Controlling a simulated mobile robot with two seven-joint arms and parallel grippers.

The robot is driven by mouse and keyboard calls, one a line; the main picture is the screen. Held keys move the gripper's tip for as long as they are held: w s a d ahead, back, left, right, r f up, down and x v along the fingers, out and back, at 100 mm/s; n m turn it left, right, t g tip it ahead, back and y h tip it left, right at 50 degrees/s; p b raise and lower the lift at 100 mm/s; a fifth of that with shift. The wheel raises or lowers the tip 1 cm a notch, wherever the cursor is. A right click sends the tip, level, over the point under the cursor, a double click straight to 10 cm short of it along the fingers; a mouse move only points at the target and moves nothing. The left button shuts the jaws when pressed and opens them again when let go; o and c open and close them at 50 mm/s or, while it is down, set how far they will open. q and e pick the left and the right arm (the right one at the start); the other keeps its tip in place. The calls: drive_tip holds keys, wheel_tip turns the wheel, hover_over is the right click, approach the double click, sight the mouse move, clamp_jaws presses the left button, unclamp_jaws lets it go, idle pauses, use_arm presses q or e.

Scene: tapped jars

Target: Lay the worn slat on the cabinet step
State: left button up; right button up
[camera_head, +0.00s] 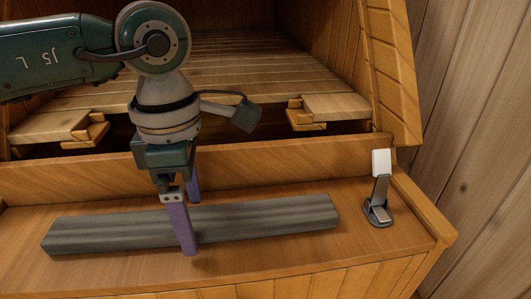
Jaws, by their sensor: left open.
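The worn slat (270,216) is a long grey weathered board. It lies flat along the cabinet step (330,252), a light wooden ledge at the front of the cabinet. My left gripper (191,224) comes down from above and is open, with its purple fingers on either side of the slat, one in front and one behind, left of its middle. The rear finger is partly hidden behind the slat. I cannot tell whether the fingers touch it. My right gripper is not in view.
A small grey stand with a white top (380,163) is on the step at the right, just beyond the slat's end. Behind the step's back board is a slatted wooden deck (260,72) with a dark gap in front, between two brackets (306,124). The step's right front is clear.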

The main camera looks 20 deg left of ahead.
use_arm(q)
wheel_tip(320, 180, up, 10)
drive_tip(key=p, duration=0.6)
drive_tip(key=shift+p, duration=0.35)
